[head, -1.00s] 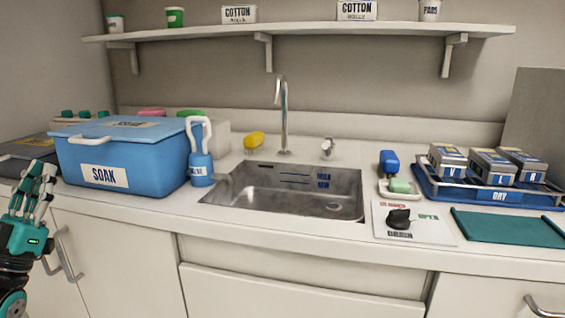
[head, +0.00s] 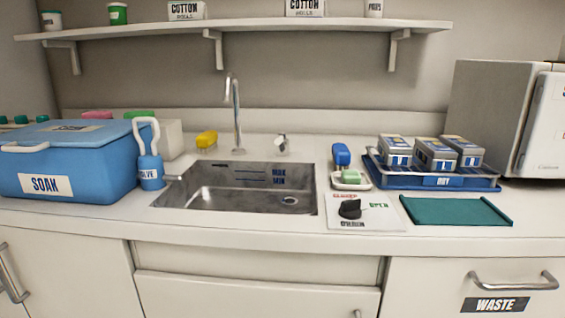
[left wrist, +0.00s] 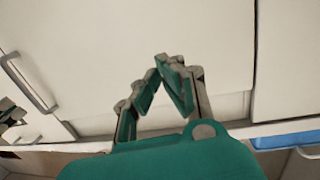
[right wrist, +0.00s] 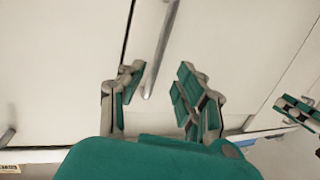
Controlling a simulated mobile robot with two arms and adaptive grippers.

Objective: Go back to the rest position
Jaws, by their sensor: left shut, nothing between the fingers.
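Neither gripper shows in the head view now. In the left wrist view my left gripper (left wrist: 160,68) is shut and empty, its fingertips meeting in front of white cabinet fronts. In the right wrist view my right gripper (right wrist: 157,78) is open, with a clear gap between its fingers. Nothing is held in it. A metal cabinet handle (right wrist: 161,50) shows behind that gap; I cannot tell how far away it is.
A WASTE drawer (head: 425,290) with a handle is below right.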

